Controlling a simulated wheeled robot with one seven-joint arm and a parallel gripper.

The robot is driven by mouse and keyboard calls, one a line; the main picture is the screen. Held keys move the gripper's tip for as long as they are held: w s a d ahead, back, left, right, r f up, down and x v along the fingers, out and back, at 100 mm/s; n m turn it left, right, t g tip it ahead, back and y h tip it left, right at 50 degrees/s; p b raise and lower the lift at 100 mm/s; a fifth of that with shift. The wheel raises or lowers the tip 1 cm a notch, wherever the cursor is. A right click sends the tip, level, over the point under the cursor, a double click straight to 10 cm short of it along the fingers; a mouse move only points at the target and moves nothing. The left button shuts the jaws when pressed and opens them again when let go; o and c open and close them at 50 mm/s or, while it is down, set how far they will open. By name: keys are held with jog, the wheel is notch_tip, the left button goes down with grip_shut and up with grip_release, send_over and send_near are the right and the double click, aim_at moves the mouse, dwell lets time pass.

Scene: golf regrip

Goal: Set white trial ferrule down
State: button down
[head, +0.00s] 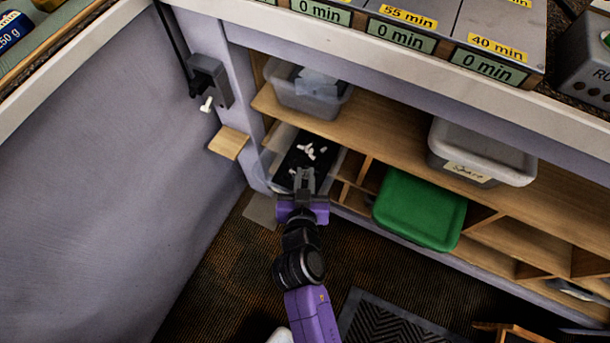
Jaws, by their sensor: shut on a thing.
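My gripper (305,174) reaches into the lower shelf bay, over a dark tray (291,166). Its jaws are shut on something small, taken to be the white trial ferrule. A few small white pieces (307,152) show just beyond the fingertips, over the dark surface. At this size I cannot tell which one is in the jaws, or whether it touches the tray. The gripper and wrist hide the near part of the tray.
A wooden shelf board (390,148) runs above the tray, bearing a clear bin (308,97) and a lidded bin (480,152). A green-lidded box (420,208) stands to the right. A dark wall fixture (210,80) with a white piece (207,104) and a small wooden ledge (229,143) are to the left.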

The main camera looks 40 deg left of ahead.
jog(key=shift+f+b, duration=0.35)
jog(key=shift+b, duration=0.05)
jog(key=shift+f+b, duration=0.3)
jog(key=shift+r, duration=0.1)
jog(key=c, duration=1.4)
grip_release()
jog(key=shift+r, duration=0.1)
jog(key=shift+r+p, duration=0.2)
jog(key=shift+p, duration=0.2)
jog(key=p+v, duration=0.2)
jog(key=v, duration=1)
jog(key=shift+r, duration=0.3)
jog(key=shift+d, duration=0.1)
